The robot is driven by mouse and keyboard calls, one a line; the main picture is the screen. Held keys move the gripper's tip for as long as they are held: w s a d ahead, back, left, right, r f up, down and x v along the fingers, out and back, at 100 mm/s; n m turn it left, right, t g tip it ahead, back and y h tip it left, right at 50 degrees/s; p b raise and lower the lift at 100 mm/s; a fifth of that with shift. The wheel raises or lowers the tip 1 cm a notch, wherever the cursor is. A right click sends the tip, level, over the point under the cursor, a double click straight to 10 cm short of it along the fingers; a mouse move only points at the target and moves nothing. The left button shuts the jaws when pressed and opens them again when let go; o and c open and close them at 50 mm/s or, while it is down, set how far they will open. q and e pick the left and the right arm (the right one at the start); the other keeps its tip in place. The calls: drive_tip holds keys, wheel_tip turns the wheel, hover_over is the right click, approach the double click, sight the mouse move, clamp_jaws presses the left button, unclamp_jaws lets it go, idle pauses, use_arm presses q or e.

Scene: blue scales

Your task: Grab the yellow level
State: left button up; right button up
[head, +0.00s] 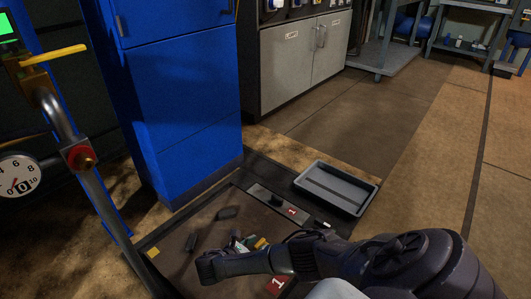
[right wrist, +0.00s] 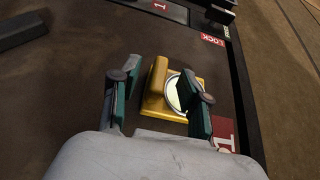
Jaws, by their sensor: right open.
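The yellow level (right wrist: 160,92), a small yellow piece with a round pale disc on it, lies on the dark mat in the right wrist view. My right gripper (right wrist: 160,97) is open, with one teal-padded finger to the left of it and the other at its right side, partly covering the disc. I cannot tell whether the fingers touch it. In the head view only a bit of the yellow level (head: 260,243) shows beside my right gripper (head: 244,244). My left gripper is out of view.
A grey tray (head: 310,188) sits at the mat's far right corner. Dark blocks (head: 227,213) lie on the mat (head: 185,235). A tall blue cabinet (head: 180,100) stands behind. A post with a yellow lever (head: 60,54) and a gauge (head: 18,176) stands at left. Floor at right is clear.

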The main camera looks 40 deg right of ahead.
drive_tip(key=shift+c, duration=0.3)
clamp_jaws()
drive_tip(key=shift+r, duration=0.15)
